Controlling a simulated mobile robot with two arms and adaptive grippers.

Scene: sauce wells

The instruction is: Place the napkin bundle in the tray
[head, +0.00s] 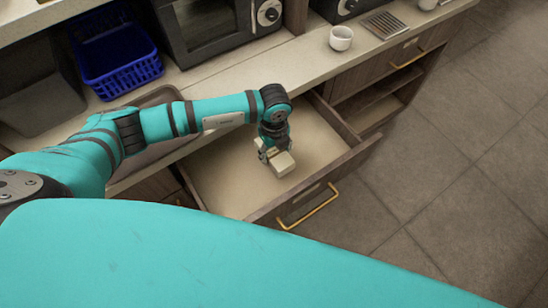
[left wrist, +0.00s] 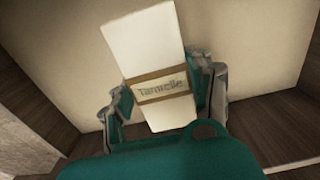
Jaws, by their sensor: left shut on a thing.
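The napkin bundle (left wrist: 151,45) is a cream block with a brown band and a printed label. My left gripper (left wrist: 165,95) is shut on it, one finger on each side near the band. In the head view the bundle (head: 281,165) shows below my left gripper (head: 268,152), inside an open drawer (head: 222,178). I cannot tell whether the bundle touches the drawer floor. My right gripper is not in view. I cannot make out a tray for certain.
The open drawer has wooden walls and a brass handle (head: 309,209). On the counter (head: 312,48) are a white cup (head: 341,38), a slotted metal plate (head: 385,25) and a microwave (head: 205,25). A blue basket (head: 115,60) stands at the left. The tiled floor at right is clear.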

